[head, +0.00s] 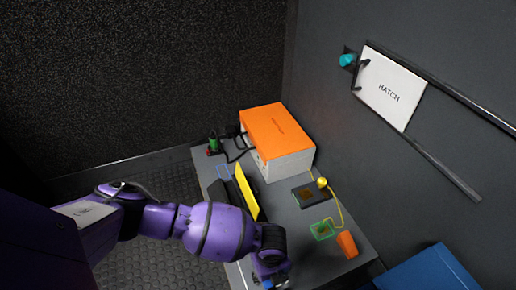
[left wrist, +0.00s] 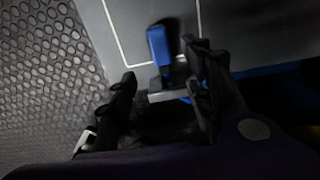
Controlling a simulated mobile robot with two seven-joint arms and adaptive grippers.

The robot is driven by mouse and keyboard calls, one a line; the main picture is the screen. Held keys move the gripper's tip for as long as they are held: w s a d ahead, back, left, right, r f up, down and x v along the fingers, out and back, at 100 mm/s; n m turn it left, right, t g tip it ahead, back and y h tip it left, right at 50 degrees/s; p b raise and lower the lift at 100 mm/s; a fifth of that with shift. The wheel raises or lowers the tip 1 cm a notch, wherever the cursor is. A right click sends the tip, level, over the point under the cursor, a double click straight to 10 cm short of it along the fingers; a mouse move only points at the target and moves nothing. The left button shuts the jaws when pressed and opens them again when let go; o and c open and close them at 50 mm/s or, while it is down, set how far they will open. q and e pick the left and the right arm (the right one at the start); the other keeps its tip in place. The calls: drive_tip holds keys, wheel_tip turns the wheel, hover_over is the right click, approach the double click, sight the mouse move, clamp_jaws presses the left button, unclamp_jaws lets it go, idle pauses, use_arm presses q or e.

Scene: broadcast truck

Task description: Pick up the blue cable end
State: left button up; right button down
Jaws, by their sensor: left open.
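The blue cable end (left wrist: 158,46) is a small blue block that shows in the left wrist view, just beyond my fingers, over the grey table top. My left gripper (left wrist: 162,82) is open, with one dark finger on each side of the picture's middle. The blue piece lies ahead of the gap, nearer the right finger; I cannot tell whether they touch. In the head view my left gripper (head: 270,278) is over the table's near edge, and its own wrist mostly hides the cable end there. My right gripper is in neither view.
The grey table (head: 318,262) carries an orange-topped box (head: 277,130), a yellow panel (head: 247,192), a green-edged pad (head: 322,230) and an orange block (head: 347,244). A white outline (left wrist: 122,48) marks the table. A blue box (head: 430,270) stands right.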

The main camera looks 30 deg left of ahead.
sight(267, 283)
use_arm(q)
drive_tip(key=f+b, duration=0.1)
drive_tip(key=f, duration=0.1)
drive_tip(key=f+b, duration=0.1)
drive_tip(key=f, duration=0.1)
drive_tip(key=f+b, duration=0.1)
drive_tip(key=f, duration=0.2)
drive_tip(key=shift+w+f+b, duration=0.1)
drive_tip(key=shift+w+b, duration=0.3)
clamp_jaws()
